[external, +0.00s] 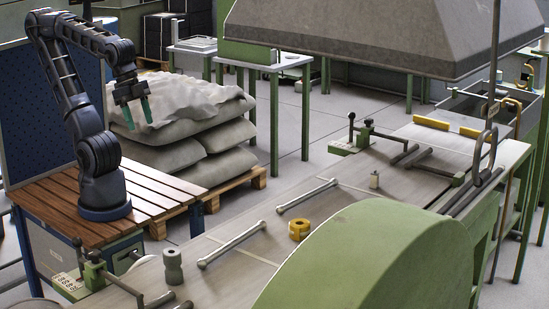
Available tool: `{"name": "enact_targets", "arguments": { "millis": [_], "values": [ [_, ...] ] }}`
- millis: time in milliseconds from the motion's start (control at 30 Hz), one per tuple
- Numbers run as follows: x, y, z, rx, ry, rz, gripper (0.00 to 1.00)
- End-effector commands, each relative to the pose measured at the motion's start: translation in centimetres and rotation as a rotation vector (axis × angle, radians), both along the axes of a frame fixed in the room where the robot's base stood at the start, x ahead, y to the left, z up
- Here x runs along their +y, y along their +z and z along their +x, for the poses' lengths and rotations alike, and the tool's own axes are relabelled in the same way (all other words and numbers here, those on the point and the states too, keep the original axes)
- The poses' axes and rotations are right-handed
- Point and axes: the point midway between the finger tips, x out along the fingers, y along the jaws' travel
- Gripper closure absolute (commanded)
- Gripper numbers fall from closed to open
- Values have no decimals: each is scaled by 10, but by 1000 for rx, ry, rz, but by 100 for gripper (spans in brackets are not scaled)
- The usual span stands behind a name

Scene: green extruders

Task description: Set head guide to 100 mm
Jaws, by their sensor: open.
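My gripper (138,119) hangs open and empty at the left, its green fingers pointing down in front of the stacked sacks. A green guide fixture (92,268) with a black-knobbed lever and a pale marked plate sits at the near left end of the long machine bed. A similar green guide fixture (358,135) with black knobs stands at the bed's far end. I cannot tell which of them is the head guide, and their markings are too small to read. My gripper is apart from both.
My arm stands on a slatted wooden bench (165,190). Sacks (185,140) lie on a pallet behind it. A green rounded housing (375,265) blocks the front; a grey hood (380,35) hangs above.

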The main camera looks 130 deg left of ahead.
Motion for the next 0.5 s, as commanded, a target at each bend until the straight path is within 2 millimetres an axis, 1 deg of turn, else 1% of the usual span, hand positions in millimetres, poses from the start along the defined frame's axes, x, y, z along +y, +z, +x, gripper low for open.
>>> {"name": "enact_targets", "arguments": {
  "millis": [33,167,200,267,500],
  "values": [
    [0,0,0,0,0,0,55],
    [-3,2,5,8,2,-3,81],
    [-4,4,8,13,3,-6,89],
    [-8,7,14,25,5,-10,100],
    [-34,20,50,94,22,-35,100]
  ]
}}
